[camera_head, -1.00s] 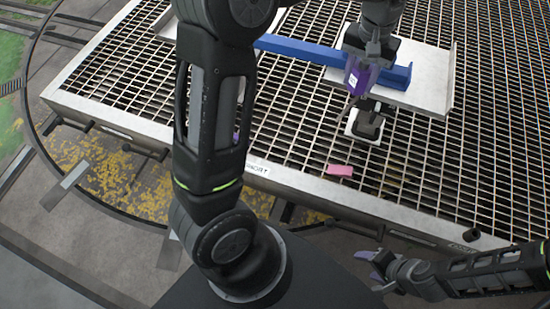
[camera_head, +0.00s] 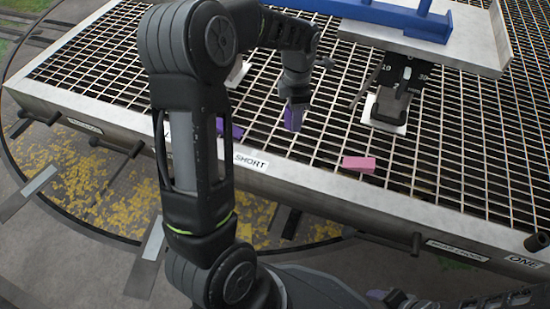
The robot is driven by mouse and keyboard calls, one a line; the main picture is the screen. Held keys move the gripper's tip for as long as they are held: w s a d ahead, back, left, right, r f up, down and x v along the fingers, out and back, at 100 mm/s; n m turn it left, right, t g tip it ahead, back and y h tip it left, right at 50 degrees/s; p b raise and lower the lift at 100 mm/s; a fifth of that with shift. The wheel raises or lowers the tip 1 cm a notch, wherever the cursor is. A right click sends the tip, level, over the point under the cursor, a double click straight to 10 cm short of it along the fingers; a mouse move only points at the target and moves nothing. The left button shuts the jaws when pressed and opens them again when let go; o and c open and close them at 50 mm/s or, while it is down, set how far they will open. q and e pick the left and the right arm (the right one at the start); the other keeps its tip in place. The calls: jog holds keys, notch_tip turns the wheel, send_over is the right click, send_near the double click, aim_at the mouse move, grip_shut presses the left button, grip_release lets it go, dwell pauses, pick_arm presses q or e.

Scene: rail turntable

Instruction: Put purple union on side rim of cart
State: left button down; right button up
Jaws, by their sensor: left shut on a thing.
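My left gripper (camera_head: 293,122) hangs over the grating, left of the pink block, with its fingers pointing down. It is shut on a purple piece, the purple union (camera_head: 291,112), which is mostly hidden between the lavender fingers. The cart (camera_head: 460,48), a pale flat deck with a raised side rim (camera_head: 503,35), is at the upper right, apart from the gripper. A blue beam lies on it. My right gripper (camera_head: 389,297) shows only partly at the bottom edge; its opening is unclear.
Another purple piece (camera_head: 229,129) lies on the grating (camera_head: 310,165) beside my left arm. A pink block (camera_head: 359,163) lies near the front edge. A dark clamp-like fixture on a white plate (camera_head: 386,117) stands below the cart. The grating around the pink block is mostly clear.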

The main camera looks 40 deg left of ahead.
dwell(0.3)
pick_arm(q)
notch_tip(320, 180, down, 5)
jog(key=shift+r+b, duration=0.2)
jog(key=shift+b, duration=0.8)
jog(key=shift+f, duration=0.25)
jog(key=shift+f, duration=0.1)
jog(key=shift+f+b, duration=1.2)
jog(key=shift+f, duration=1.2)
jog(key=shift+f, duration=0.1)
